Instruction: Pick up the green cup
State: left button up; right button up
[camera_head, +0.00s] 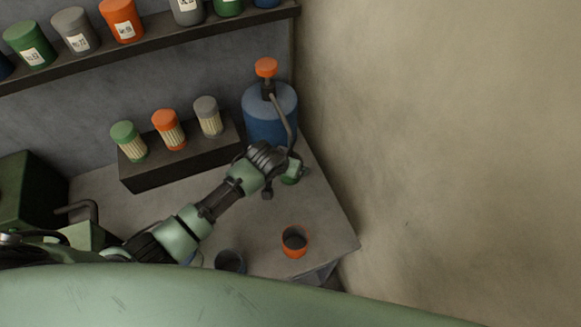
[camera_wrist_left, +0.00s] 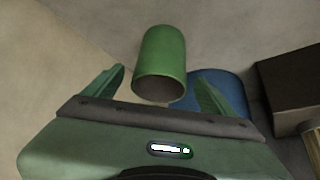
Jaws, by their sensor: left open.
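The green cup (camera_wrist_left: 165,52) is in the left wrist view, just beyond and between my left gripper's fingers (camera_wrist_left: 161,76). Its dark open end faces the bottom of that picture. In the head view a small part of the green cup (camera_head: 291,179) shows by the end of my left arm, mostly hidden by the gripper (camera_head: 281,179). My left gripper is open, with a finger on either side of the cup and visible gaps. My right gripper is not in view.
A blue dispenser (camera_head: 268,118) with an orange top stands behind the gripper. An orange cup (camera_head: 295,241) and a dark grey cup (camera_head: 230,261) stand on the counter (camera_head: 325,222) nearer me. A dark block (camera_head: 180,169) bears several jars. A wall (camera_head: 430,150) rises at right.

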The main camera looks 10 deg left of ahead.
pick_arm(q)
jog(key=shift+w+d+f, duration=0.1)
jog(key=shift+w+f, duration=0.3)
jog(key=shift+f, duration=0.2)
jog(key=c, duration=1.7)
jog(key=shift+c, duration=0.2)
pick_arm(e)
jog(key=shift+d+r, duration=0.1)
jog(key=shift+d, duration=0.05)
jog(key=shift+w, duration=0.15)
